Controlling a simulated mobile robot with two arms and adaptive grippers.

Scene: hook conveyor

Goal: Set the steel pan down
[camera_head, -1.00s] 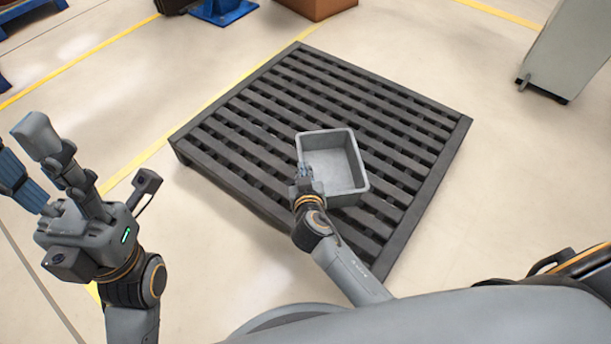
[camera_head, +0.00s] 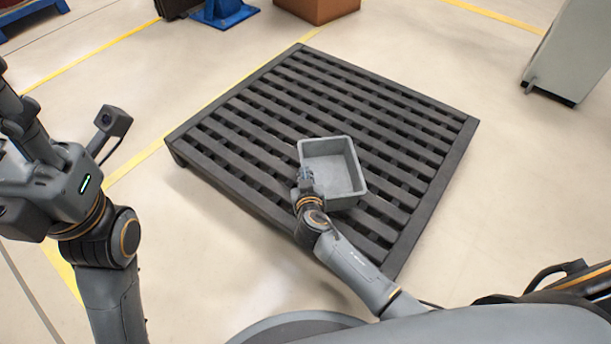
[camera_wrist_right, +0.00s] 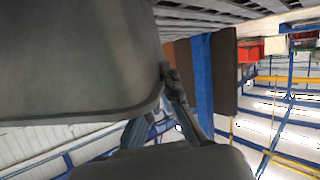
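The steel pan (camera_head: 347,198) is a grey, square-rimmed, empty tray over the near middle of a dark slatted pallet (camera_head: 225,163). In the head view, I cannot tell whether its underside touches the slats. My right gripper (camera_head: 305,181) is at the pan's near left side, its fingers closed on the rim. The right wrist view shows the pan's wall (camera_wrist_right: 75,60) large at the left, with a finger against its edge. My left gripper (camera_head: 12,115) is at the left edge of the head view, away from the pan. Its fingertips are partly cut off.
Bare pallet slats surround the pan. Open floor lies around the pallet. A brown box (camera_head: 318,8) and a blue stand (camera_head: 225,12) are at the back. A grey cabinet (camera_head: 572,55) stands at the upper right.

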